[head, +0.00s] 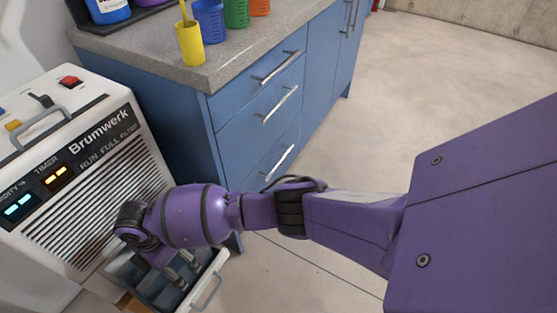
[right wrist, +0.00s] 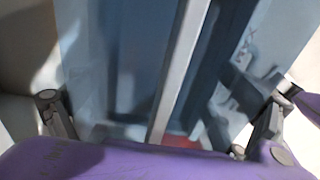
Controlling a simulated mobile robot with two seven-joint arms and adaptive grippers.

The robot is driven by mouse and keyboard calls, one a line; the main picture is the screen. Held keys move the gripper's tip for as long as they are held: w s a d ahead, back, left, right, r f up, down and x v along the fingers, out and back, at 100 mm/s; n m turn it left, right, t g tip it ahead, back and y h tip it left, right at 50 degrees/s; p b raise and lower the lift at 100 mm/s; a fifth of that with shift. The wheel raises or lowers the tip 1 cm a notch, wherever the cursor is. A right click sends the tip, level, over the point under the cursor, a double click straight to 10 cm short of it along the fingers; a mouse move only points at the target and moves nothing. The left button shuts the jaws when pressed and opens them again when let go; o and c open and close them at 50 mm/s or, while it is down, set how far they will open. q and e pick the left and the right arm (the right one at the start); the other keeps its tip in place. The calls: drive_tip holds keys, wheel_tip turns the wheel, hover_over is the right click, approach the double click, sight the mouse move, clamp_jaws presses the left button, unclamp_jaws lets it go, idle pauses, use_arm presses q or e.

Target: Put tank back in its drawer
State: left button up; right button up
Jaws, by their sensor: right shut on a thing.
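The tank (head: 165,292) shows as a dark blue-grey, partly see-through shape at the bottom of the head view, low at the front of the white Brumwerk dehumidifier (head: 85,185). The pale-rimmed drawer (head: 218,262) stands out from the unit's base, with a grey handle (head: 207,291). My right gripper (head: 182,268) points down over the drawer area and is shut on the tank. In the right wrist view, bluish walls and a pale bar (right wrist: 180,75) fill the space between the fingers. My arm hides part of the tank, and I cannot tell how deep it sits. My left gripper is out of view.
A blue cabinet (head: 240,130) with drawers and a grey countertop stands just behind and right of the dehumidifier. A yellow cup (head: 190,44) and other coloured cups stand on the counter. The pale floor (head: 420,80) to the right is open.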

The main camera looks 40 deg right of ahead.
drive_tip(key=shift+r, duration=0.15)
drive_tip(key=o, duration=1.4)
wheel_tip(320, 180, up, 11)
drive_tip(key=p, duration=0.4)
drive_tip(key=shift+w+r, duration=0.1)
drive_tip(key=shift+w, duration=0.05)
drive_tip(key=shift+r+p, duration=0.3)
drive_tip(key=shift+r, duration=0.2)
